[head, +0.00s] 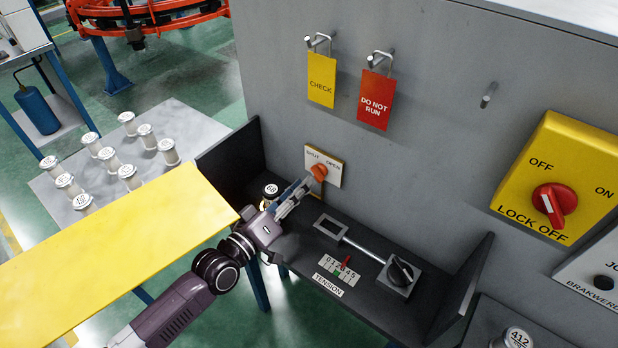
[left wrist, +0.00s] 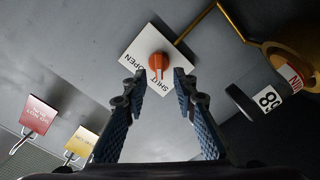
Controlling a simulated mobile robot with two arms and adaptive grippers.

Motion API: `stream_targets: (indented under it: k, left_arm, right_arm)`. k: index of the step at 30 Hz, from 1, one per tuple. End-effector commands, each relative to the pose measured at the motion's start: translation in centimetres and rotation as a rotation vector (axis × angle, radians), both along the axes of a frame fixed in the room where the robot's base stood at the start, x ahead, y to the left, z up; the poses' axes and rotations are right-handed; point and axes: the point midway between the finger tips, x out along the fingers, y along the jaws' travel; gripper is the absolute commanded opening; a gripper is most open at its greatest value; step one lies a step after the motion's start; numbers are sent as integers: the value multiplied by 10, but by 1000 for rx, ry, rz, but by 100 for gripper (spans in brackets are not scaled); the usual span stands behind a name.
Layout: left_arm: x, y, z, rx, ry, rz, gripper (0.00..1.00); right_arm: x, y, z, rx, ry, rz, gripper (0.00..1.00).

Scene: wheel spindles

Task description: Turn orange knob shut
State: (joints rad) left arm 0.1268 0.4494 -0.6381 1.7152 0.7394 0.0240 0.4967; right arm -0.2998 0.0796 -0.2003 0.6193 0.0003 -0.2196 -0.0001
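The orange knob (head: 319,172) sits on a white plate (head: 334,166) on the grey cabinet wall, with SHUT at left and OPEN at right. In the left wrist view the knob (left wrist: 159,64) lies between and just beyond my fingertips, and the plate's words appear upside down. The knob's light mark points down in that view, near the word SHUT. My left gripper (head: 305,185) reaches in from the left at the plate. In the left wrist view its two fingers (left wrist: 158,84) are spread, with a gap around the knob; I cannot see contact. My right gripper is not in view.
A yellow CHECK tag (head: 321,80) and red DO NOT RUN tag (head: 375,100) hang above. A yellow table (head: 110,245) lies left.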

Motion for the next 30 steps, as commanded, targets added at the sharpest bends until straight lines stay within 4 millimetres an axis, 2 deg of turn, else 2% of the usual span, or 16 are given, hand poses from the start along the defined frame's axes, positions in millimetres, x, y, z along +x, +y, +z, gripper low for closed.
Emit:
stream_targets:
  k: [1, 6, 12, 30]
  left_arm:
    - [-11, 8, -2, 3, 3, 0, 26]
    - [-39, 28, -1, 2, 3, -1, 26]
    - [-58, 42, 0, 1, 1, 0, 26]
    - [-62, 45, 0, -1, 1, 0, 26]
  right_arm:
    - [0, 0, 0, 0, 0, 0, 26]
    - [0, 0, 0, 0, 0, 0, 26]
    - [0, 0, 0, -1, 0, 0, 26]
    - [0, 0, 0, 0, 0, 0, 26]
